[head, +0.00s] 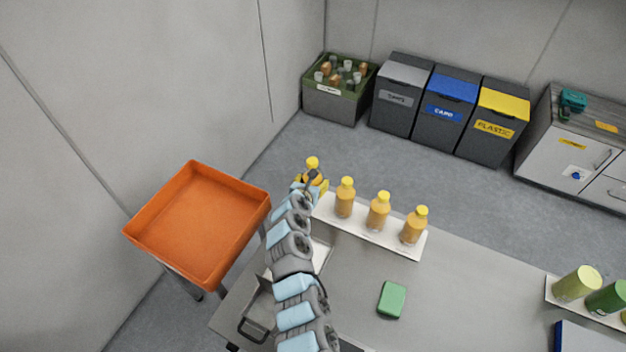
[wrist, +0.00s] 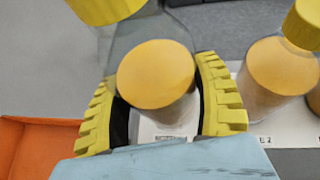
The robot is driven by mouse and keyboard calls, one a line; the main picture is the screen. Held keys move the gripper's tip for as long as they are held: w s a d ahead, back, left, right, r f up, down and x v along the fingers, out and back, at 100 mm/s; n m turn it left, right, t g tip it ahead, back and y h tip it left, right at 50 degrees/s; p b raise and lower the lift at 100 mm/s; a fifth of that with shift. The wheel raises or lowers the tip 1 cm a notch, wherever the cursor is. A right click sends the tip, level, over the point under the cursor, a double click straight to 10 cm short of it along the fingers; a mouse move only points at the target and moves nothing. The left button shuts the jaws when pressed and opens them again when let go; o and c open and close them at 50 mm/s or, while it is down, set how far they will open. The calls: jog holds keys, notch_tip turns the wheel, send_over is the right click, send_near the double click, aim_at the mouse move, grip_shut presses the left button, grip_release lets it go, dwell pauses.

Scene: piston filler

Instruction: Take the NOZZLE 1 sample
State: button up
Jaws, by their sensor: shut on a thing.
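A bottle with a yellow cap (head: 312,162) and orange liquid is between the yellow fingers of my gripper (head: 313,182) at the left end of the white strip (head: 375,234). In the wrist view, the fingers of my gripper (wrist: 160,105) are closed around this clear bottle (wrist: 155,75), with its cap at the top left. Its base is hidden in the head view, so I cannot tell whether it touches the strip. A label ending in "2" shows beside the neighbouring bottle (wrist: 282,70); no label for the held bottle is readable.
Several similar bottles, including the nearest (head: 345,198), stand to the right on the strip. An orange tray (head: 200,225) stands left of the counter. A green sponge (head: 392,299) lies on the counter. A crate of samples (head: 336,105) and bins (head: 400,95) stand at the back.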

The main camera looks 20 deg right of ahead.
jog(key=shift+s+a+r, duration=0.1)
jog(key=shift+s+r, duration=0.1)
jog(key=shift+r, duration=0.35)
jog(key=s+d+v, duration=0.1)
jog(key=d+v, duration=0.1)
jog(key=v, duration=1.1)
jog(key=shift+r, duration=0.35)
